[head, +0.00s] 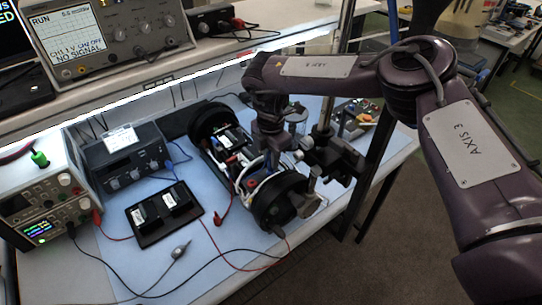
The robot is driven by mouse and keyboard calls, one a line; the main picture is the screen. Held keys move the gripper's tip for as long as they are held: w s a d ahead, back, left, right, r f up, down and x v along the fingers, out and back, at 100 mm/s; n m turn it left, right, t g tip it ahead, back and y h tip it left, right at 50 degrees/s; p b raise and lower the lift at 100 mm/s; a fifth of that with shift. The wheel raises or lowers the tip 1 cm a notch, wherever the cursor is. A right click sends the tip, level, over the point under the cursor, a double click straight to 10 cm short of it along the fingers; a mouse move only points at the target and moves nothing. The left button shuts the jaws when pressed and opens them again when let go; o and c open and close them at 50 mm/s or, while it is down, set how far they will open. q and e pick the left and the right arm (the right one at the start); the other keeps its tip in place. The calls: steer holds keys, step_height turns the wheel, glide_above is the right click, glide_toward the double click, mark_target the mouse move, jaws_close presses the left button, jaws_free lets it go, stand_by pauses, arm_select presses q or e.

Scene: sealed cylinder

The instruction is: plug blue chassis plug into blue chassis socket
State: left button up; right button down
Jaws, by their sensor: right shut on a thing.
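An open cylindrical chassis (226,150) with black end rings lies on the blue bench mat in the head view, with wires and small parts inside. My right arm comes in from the right, and its wrist points down over the chassis. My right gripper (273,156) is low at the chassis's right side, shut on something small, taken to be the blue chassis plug. The fingertips and the plug are too small and dark to make out. I cannot pick out the blue chassis socket among the parts. My left gripper is not in view.
A black stand with clamps (335,158) stands close right of the gripper. A black two-pad tray (165,213), power supplies (48,205) and loose red and black leads lie to the left. An oscilloscope (108,35) sits on the shelf above. The front mat is mostly clear apart from cables.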

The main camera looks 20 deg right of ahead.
steer(key=shift+f, duration=0.55)
steer(key=c, duration=1.2)
jaws_free()
steer(key=shift+c, duration=0.2)
steer(key=shift+b, duration=0.3)
steer(key=shift+r, duration=0.25)
step_height(320, 180, up, 6)
steer(key=b, duration=0.3)
steer(key=shift+r, duration=0.7)
